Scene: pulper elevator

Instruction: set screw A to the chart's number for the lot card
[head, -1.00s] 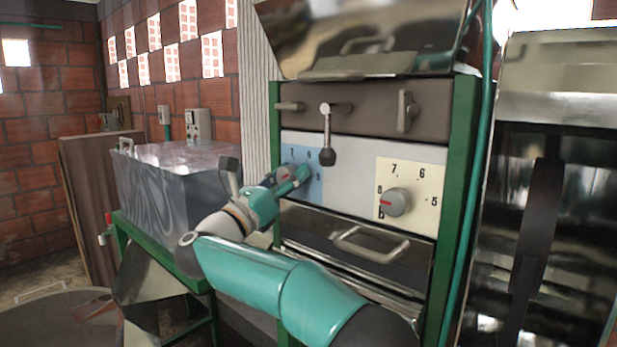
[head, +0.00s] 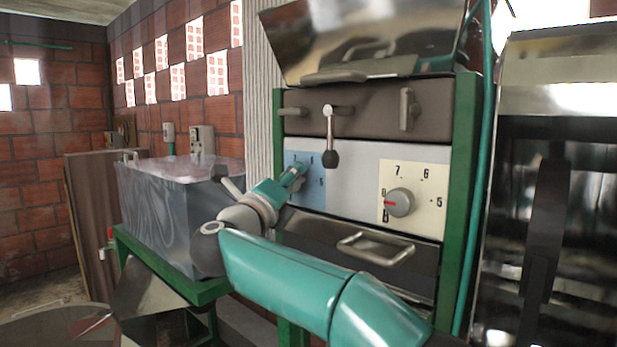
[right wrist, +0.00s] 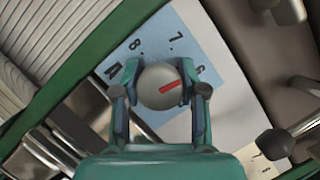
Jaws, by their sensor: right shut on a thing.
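The blue dial plate (head: 312,193) is at the left of the grey panel, and my right gripper (head: 297,178) covers much of it. In the right wrist view the blue plate (right wrist: 211,42) carries the letter A and the numbers 8, 7 and a partly hidden 6. Screw A (right wrist: 158,88) is a round grey knob with a red mark, which points right, roughly toward the 6. My right gripper (right wrist: 160,92) is shut on screw A, one finger on each side. My left gripper is not in view. I cannot make out a lot card or chart.
A cream dial plate (head: 428,212) with a second grey knob (head: 401,202) is to the right. A black-tipped lever (head: 330,158) hangs above the panel, and a handle (head: 377,247) sits below. A metal tank (head: 175,215) stands at left.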

